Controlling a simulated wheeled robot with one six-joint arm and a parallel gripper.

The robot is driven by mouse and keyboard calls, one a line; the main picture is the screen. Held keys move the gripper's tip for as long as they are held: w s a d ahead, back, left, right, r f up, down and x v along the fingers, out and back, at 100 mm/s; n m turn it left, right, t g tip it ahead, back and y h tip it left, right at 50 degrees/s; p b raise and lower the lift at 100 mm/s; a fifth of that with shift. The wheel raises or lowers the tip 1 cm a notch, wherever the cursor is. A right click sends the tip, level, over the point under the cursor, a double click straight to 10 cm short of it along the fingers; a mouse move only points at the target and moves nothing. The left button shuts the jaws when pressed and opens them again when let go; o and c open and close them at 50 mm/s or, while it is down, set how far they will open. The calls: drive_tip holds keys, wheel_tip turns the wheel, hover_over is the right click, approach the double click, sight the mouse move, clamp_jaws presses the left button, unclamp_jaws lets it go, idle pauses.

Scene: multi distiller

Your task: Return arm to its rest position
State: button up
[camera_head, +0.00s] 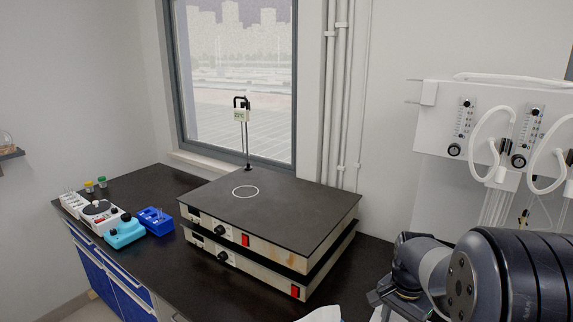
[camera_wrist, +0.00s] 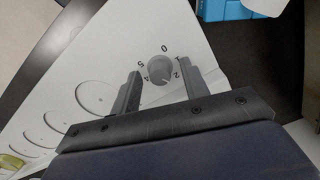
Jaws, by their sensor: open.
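In the wrist view my gripper (camera_wrist: 159,80) is open, its two grey fingers standing apart with nothing held between them. A grey round knob (camera_wrist: 160,67) with a number scale shows between and beyond the fingertips, on a white panel (camera_wrist: 100,60). I cannot tell whether the fingers touch the knob. In the head view my arm fills the lower right corner, folded low and close to the camera. The gripper end there (camera_head: 385,300) is cut by the bottom edge and its fingers are not clear.
The dark bench holds two stacked hotplates (camera_head: 300,212), with a thermometer stand (camera_head: 242,120) behind. A turquoise device (camera_head: 124,232), a blue rack (camera_head: 154,221) and a white device (camera_head: 100,212) stand left. A flowmeter panel (camera_head: 490,125) with tubes is on the right wall.

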drive_tip(key=shift+r, duration=0.15)
wheel_tip(320, 180, up, 11)
wheel_tip(320, 180, down, 11)
drive_tip(key=shift+f, duration=0.2)
drive_tip(key=n+b, duration=0.1)
drive_tip(key=n, duration=0.4)
drive_tip(key=shift+r+n, duration=0.15)
drive_tip(key=shift+n, duration=0.25)
drive_tip(key=n+b, duration=0.1)
drive_tip(key=n, duration=0.4)
drive_tip(key=n+b, duration=0.1)
drive_tip(key=n, duration=0.4)
drive_tip(key=shift+n+b, duration=0.3)
drive_tip(key=n+b, duration=0.1)
drive_tip(key=n, duration=0.3)
drive_tip(key=shift+n+b, duration=0.35)
drive_tip(key=shift+n, duration=0.15)
